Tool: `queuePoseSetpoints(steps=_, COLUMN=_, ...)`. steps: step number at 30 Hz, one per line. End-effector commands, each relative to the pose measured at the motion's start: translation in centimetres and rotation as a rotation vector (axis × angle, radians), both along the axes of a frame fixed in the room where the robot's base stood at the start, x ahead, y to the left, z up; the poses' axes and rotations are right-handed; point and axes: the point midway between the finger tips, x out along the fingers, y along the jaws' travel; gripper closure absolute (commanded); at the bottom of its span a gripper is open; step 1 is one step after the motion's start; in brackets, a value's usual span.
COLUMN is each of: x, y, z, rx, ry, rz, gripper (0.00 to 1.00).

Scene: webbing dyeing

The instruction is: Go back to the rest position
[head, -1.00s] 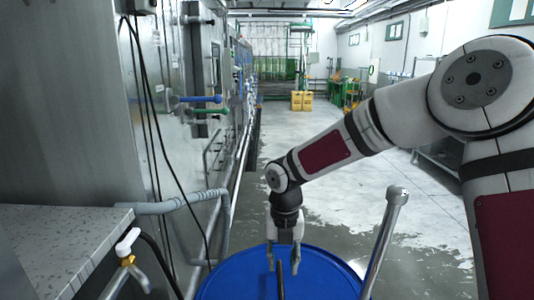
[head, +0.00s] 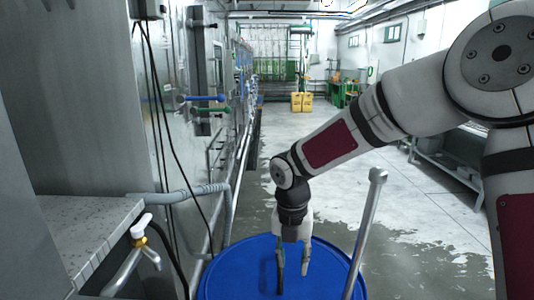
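My gripper (head: 292,264) points straight down over the blue drum (head: 240,277) at the bottom middle of the head view. Its two fingers are apart with blue showing between them, and I see nothing held. The fingertips overlap the drum's top in the picture; I cannot tell whether they touch it. My arm reaches in from the right, bent at the elbow.
A metal pole (head: 368,230) stands at the drum's right side. On the left are a speckled counter (head: 85,225), a white-handled tap (head: 140,228) and steel machinery with pipes. Yellow containers (head: 301,101) stand far back. The floor beyond the drum is open, with wet patches.

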Motion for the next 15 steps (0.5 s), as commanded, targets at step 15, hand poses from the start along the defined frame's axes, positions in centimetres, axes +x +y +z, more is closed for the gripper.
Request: queuePoseSetpoints(steps=15, x=-6.3, y=-6.4, z=8.7, rx=-0.044, ry=-0.208, rz=-0.852, gripper=0.66)
